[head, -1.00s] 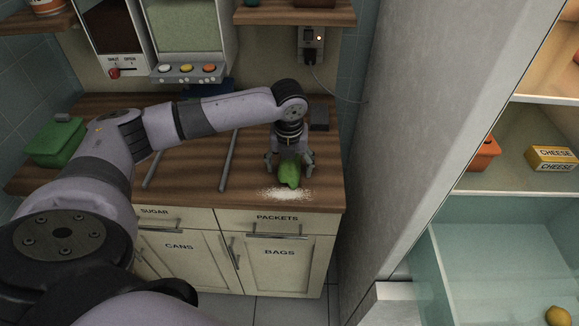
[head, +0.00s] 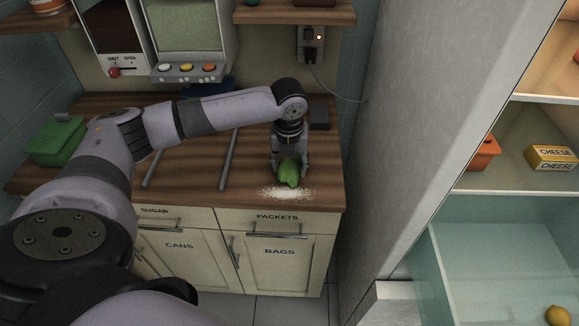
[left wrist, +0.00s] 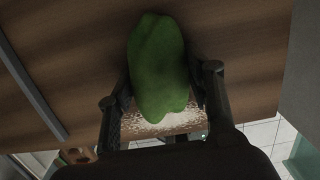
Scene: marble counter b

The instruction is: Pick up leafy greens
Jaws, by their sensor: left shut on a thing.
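The leafy greens (head: 289,172) are a green, lumpy bundle at the right end of the wooden counter, just behind a patch of white powder. My left gripper (head: 290,166) comes down over them from above and is shut on them, one finger on each side. In the left wrist view the greens (left wrist: 158,68) stand between the two dark fingers (left wrist: 162,97). I cannot tell whether they still touch the counter. My right gripper is in neither view.
White powder (head: 287,193) lies near the front edge of the wooden counter (head: 190,180). Two grey bars lie on the counter left of the gripper. A green container (head: 55,143) is at the far left. An open fridge with cheese (head: 552,157) and a lemon (head: 558,315) is at right.

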